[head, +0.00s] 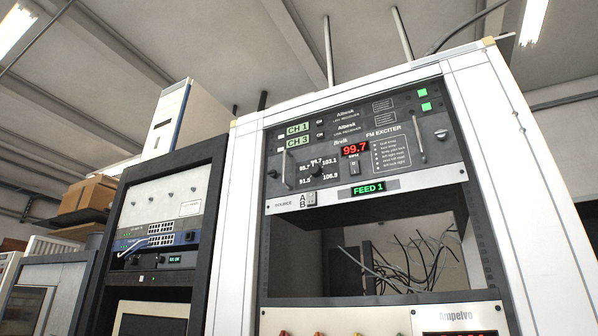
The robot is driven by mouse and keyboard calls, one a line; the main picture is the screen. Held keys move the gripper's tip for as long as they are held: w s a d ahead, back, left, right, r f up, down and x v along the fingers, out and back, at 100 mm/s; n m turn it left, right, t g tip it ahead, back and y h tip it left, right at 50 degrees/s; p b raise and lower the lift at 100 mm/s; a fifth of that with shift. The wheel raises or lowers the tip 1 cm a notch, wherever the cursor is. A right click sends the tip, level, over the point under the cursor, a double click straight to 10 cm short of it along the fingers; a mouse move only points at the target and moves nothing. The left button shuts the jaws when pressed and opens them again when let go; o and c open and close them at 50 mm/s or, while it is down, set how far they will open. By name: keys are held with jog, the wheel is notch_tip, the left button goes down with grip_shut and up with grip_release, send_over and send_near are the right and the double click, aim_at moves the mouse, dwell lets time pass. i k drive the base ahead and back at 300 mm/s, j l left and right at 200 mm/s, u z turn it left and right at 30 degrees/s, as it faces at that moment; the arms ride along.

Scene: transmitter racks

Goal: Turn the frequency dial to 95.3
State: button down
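The frequency dial (317,170) is a small dark round knob on the FM exciter panel (440,178) in the white rack. Printed numbers ring it, among them 91.5, 103.1 and 106.9; the upper left ones are too small to read surely. The knob's pointer is too small to make out. To its right, a red display (355,149) reads 99.7. My gripper is not in view.
A green "FEED 1" display (368,187) and an A/B source switch (311,198) sit below the dial. Handles (418,138) stand out from the panel. Below is an open bay with loose wires (415,262). A dark rack (165,215) stands left.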

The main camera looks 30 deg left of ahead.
aim_at(315, 170)
jog(key=i+j+u, duration=0.1)
jog(key=u, duration=0.9)
jog(key=i+l, duration=0.05)
